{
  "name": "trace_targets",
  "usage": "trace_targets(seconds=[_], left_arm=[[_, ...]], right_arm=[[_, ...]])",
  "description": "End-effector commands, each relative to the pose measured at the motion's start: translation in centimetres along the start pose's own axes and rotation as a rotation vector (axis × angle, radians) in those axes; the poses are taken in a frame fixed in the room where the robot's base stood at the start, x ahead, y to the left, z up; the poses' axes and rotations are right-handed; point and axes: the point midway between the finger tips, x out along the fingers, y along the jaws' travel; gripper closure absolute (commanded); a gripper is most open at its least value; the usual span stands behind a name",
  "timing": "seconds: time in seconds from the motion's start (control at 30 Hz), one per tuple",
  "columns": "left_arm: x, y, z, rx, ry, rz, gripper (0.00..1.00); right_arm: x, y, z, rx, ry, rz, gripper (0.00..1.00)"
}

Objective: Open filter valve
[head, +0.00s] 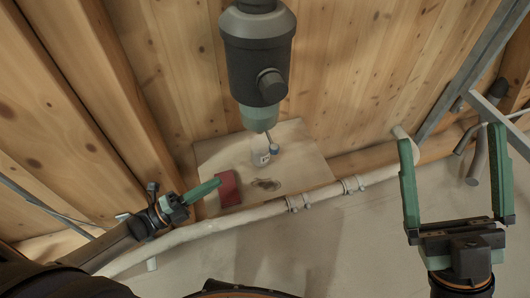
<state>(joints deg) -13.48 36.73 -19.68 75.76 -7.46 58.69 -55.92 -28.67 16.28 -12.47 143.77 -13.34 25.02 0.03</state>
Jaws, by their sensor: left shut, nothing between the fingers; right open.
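A dark grey filter housing (257,55) hangs at the top middle, with a round black knob (271,86) on its side and a green lower end (257,116). A thin grey stem pokes out below the green end; I cannot tell whether it is the valve handle or how the valve is set. My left gripper (217,183) is at lower left, its green fingers shut with nothing between them, apart from the filter and below it in the picture. My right gripper (452,138) is at the right, fingers wide apart and empty, far from the filter.
Metal bars (462,75) stand at right.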

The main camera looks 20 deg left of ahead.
Motion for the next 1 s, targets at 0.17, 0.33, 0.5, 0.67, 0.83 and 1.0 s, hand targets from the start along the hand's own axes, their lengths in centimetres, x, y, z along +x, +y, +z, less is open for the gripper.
trace_targets(seconds=[0.17,0.33,0.5,0.67,0.83,1.0], left_arm=[[-0.1,0.1,0.0,0.003,0.0,0.001,1.0],[0.1,0.0,0.0,0.001,0.0,0.0,1.0],[1.5,0.0,0.0,0.001,0.001,-0.002,1.0],[4.5,0.0,0.0,0.0,0.002,-0.005,1.0],[8.3,0.0,0.0,0.001,0.002,-0.006,1.0],[11.4,0.1,0.0,0.001,0.001,-0.003,1.0]], right_arm=[[0.0,0.0,0.0,-0.001,0.0,0.001,0.0],[0.0,0.0,0.0,-0.001,0.0,0.001,0.0],[-0.1,0.0,0.1,0.0,0.0,0.001,0.0],[-0.3,-0.1,0.3,0.004,-0.001,0.003,0.0],[-0.7,-0.3,0.6,0.01,-0.004,0.004,0.0],[-1.0,-0.5,1.0,0.018,-0.006,0.005,0.0]])
